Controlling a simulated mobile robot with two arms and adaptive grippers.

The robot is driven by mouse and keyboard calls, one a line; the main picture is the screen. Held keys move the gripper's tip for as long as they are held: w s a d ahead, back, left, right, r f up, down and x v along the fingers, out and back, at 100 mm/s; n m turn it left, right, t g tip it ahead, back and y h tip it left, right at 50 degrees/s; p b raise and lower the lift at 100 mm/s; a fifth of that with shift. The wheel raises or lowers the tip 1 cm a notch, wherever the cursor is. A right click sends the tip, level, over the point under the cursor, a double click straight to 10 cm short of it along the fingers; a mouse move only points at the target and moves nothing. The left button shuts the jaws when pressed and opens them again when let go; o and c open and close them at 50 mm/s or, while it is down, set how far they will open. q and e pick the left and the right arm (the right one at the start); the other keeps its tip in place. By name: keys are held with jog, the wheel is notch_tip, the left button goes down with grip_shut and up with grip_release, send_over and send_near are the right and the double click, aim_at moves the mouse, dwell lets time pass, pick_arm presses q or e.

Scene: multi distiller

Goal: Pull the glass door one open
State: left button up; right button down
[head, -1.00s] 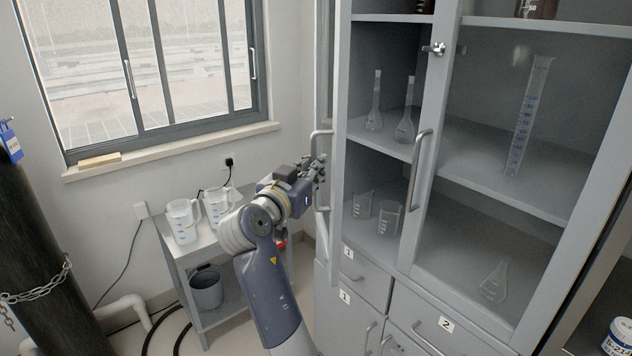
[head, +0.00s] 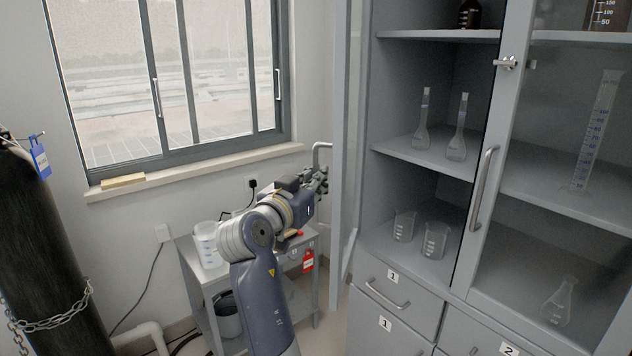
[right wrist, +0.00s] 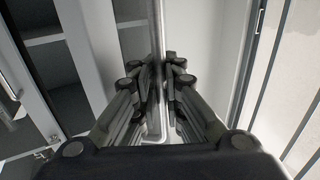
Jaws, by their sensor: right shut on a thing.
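Glass door one (head: 345,140), the left door of the grey cabinet, stands swung out and shows almost edge-on in the head view. Its metal handle (head: 321,146) is on the far left side of the door. My right gripper (head: 320,180) is shut on this handle. In the right wrist view the handle (right wrist: 157,25) runs as an upright bar between the fingers of my right gripper (right wrist: 160,75). The fingers partly hide it in the head view. My left gripper is not in view.
The cabinet's other glass door (head: 488,180) is closed. Flasks (head: 457,140) and beakers (head: 404,227) stand on the open shelves. A small table with a white jug (head: 207,246) stands behind my right arm. A dark gas cylinder (head: 40,260) is at the left.

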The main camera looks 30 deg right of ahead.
jog(key=c, duration=2)
grip_release()
jog(key=shift+a+f, duration=0.1)
jog(key=shift+f, duration=0.2)
jog(key=shift+o, duration=0.2)
jog(key=shift+a+r, duration=0.15)
